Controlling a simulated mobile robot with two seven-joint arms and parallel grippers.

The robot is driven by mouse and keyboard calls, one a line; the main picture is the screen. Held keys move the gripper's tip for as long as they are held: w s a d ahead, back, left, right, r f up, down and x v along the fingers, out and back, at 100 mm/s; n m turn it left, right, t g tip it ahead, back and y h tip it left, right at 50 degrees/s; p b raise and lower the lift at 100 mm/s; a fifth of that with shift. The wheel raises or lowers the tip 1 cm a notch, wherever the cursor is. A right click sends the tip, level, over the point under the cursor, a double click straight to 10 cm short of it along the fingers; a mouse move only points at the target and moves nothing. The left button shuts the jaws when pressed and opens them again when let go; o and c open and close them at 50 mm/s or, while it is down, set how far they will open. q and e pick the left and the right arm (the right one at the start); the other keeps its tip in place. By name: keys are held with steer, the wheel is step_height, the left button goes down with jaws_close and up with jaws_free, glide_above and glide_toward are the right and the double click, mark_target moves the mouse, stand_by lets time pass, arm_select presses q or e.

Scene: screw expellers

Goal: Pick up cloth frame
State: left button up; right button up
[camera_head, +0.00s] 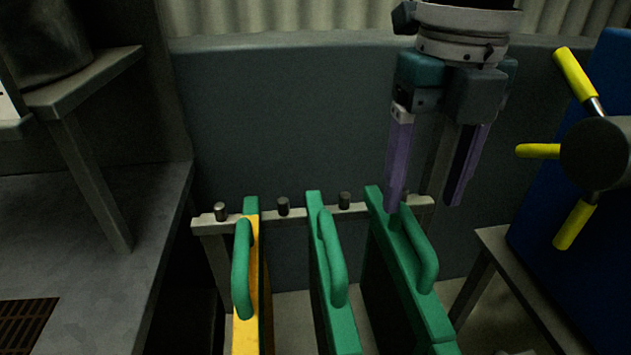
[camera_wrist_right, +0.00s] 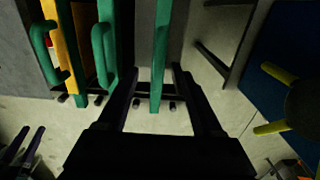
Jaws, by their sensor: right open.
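Three upright frames hang side by side on a grey rack. The left one is yellow with a green handle (camera_head: 242,270), the middle one is green (camera_head: 335,300), and the right one is green (camera_head: 425,310) with a handle on its right side. My right gripper (camera_head: 423,207) points down with purple fingers apart, at the far end of the right green frame. In the right wrist view, a green frame bar (camera_wrist_right: 160,60) runs between its open fingers (camera_wrist_right: 156,70), without visible gripping. Two purple fingers (camera_wrist_right: 22,150) at the lower left look like my left gripper.
The grey rack bar (camera_head: 300,217) carries short pegs between the frames. A grey wall (camera_head: 290,120) stands behind. A blue panel with a yellow-handled wheel (camera_head: 600,155) is close on the right. A grey worktop (camera_head: 70,230) is on the left.

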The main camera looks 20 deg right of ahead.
mark_target(407, 256)
step_height(407, 256, down, 4)
steer(key=shift+a+r+b, duration=0.1)
steer(key=shift+r+b, duration=0.05)
steer(key=shift+b, duration=0.15)
step_height(407, 256, down, 6)
steer(key=shift+s+r+b, duration=0.15)
steer(key=shift+r+b, duration=0.1)
steer(key=shift+b, duration=0.5)
steer(key=c, duration=0.4)
jaws_close()
steer(key=shift+r, duration=0.1)
